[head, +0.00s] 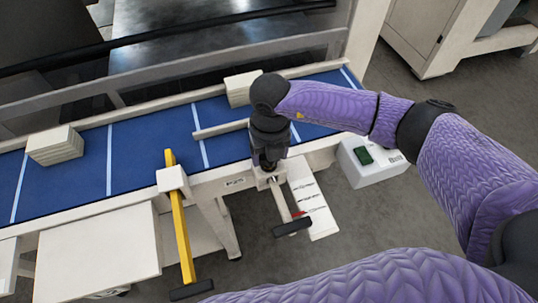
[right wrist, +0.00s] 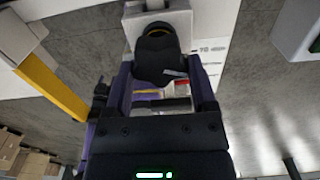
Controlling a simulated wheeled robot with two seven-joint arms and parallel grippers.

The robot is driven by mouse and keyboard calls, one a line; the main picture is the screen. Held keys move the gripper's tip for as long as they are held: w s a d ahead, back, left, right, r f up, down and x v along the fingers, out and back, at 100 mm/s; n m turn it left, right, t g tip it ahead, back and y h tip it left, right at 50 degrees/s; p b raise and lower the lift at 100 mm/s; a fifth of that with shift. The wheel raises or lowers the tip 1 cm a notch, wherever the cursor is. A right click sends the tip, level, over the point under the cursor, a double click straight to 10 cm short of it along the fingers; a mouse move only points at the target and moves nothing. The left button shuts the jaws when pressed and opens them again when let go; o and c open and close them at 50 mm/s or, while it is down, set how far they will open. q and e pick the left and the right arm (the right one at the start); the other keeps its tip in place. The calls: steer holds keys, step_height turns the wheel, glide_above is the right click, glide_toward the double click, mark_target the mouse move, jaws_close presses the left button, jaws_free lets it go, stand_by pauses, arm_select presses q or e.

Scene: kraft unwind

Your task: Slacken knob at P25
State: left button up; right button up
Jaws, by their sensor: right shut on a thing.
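The P25 label (head: 235,182) is on the pale front rail of the blue conveyor. My right gripper (head: 268,165) points down at the pale block beside this label and hides the knob in the head view. In the right wrist view the dark knob (right wrist: 160,58), with a yellow ring at its top, sits against a pale block (right wrist: 165,14). My right gripper (right wrist: 160,72) is shut on this knob, with one finger on each side. My left gripper is not in view.
A rod with a black handle (head: 292,227) and a pale scale plate (head: 315,205) stick out below the rail. A yellow bar (head: 181,225) juts out to the left. Pale stacks (head: 55,146) (head: 240,88) sit on the blue belt (head: 140,140). A box with a green button (head: 372,168) stands right.

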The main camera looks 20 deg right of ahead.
steer(key=n, duration=0.1)
steer(key=n+b, duration=0.1)
steer(key=shift+s+d+f+n, duration=0.15)
steer(key=shift+f+n, duration=0.25)
steer(key=n+b, duration=0.2)
steer(key=shift+n, duration=0.3)
steer(key=shift+d+n+b, duration=0.1)
steer(key=shift+n+b, duration=0.55)
steer(key=shift+n, duration=0.35)
steer(key=shift+r+n+b, duration=0.2)
steer(key=shift+n+b, duration=0.2)
steer(key=shift+n, duration=0.3)
steer(key=shift+w, duration=0.2)
steer(key=o, duration=1.2)
steer(key=shift+r, duration=0.1)
